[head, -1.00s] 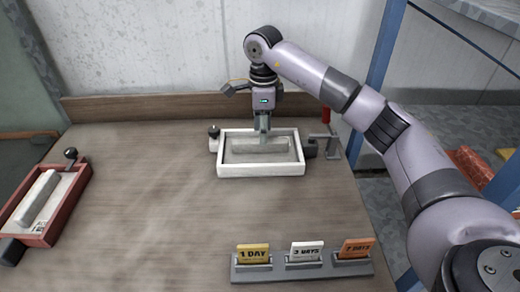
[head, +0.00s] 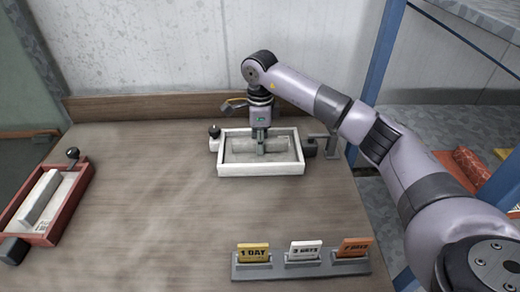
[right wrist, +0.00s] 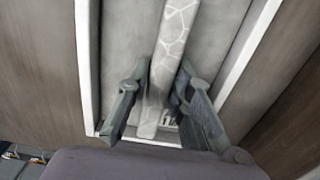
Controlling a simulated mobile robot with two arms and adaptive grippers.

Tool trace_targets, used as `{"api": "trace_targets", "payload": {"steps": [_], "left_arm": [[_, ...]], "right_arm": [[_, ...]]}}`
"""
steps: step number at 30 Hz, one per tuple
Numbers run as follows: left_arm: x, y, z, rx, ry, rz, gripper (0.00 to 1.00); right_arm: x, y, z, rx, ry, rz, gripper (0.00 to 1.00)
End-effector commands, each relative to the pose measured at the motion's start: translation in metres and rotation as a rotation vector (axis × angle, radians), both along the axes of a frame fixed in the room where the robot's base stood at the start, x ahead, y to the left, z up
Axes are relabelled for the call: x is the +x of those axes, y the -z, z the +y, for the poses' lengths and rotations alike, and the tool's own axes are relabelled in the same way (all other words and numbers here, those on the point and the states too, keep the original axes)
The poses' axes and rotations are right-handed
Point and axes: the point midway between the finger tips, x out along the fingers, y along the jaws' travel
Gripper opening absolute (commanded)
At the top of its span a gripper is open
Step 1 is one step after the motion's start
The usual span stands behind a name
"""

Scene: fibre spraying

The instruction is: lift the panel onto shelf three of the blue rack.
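A grey panel (head: 237,158) with a pale raised rib (head: 244,146) lies in a white frame (head: 259,170) at the back of the table. In the right wrist view, the rib (right wrist: 168,62) has a web-like surface pattern, and the white frame (right wrist: 83,65) borders the panel. My right gripper (head: 260,150) points down over the rib. In the right wrist view, the right gripper's fingers (right wrist: 160,85) are open, one on each side of the rib. Contact with it is unclear. The blue rack (head: 381,50) stands at the right; its shelf numbers are not readable. My left gripper is not in view.
Dark clamps sit at both ends of the white frame. A red frame (head: 76,197) with another ribbed panel (head: 41,196) lies at the left. A holder (head: 300,268) with 1 day, 3 days and 7 days cards stands in front. The table's middle (head: 160,200) is clear.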

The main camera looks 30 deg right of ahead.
Motion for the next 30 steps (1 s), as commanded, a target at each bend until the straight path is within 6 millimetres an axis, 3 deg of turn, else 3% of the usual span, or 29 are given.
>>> {"api": "trace_targets", "payload": {"steps": [8, 30], "left_arm": [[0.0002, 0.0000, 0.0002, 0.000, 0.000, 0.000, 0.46], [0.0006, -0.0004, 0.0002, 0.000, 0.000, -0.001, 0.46]], "right_arm": [[0.0001, -0.0003, 0.0000, 0.000, 0.000, 0.000, 0.00], [0.0009, -0.0024, 0.0001, 0.001, 0.000, -0.004, 0.00]]}}
